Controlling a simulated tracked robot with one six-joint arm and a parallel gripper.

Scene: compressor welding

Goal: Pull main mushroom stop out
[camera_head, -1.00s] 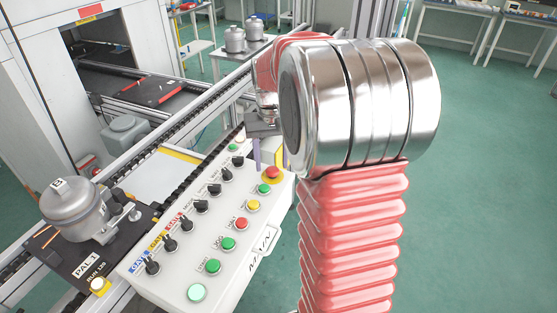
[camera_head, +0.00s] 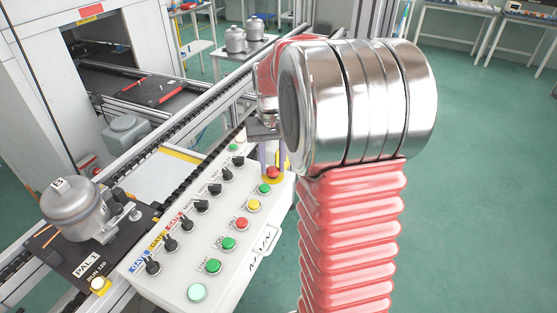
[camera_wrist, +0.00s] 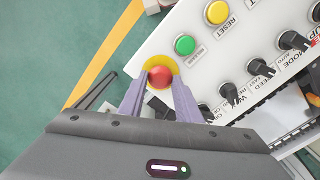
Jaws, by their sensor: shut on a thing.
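The main mushroom stop is a red button (camera_head: 273,172) on a yellow round plate at the far right corner of the white control panel (camera_head: 180,262). In the wrist view the red mushroom head (camera_wrist: 160,76) sits between the tips of my two purple fingers. My gripper (camera_wrist: 159,88) is shut on the mushroom head, one finger on each side. In the head view my gripper (camera_head: 274,160) comes down over the button from behind my arm, which hides part of it. Whether the button is pressed in or out cannot be told.
Next to the stop are a green button (camera_wrist: 184,45), a yellow button (camera_wrist: 217,12) and several black selector knobs (camera_wrist: 230,93). A pallet (camera_head: 72,262) with a grey compressor (camera_head: 75,208) stands left of the panel. Green floor lies open to the right.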

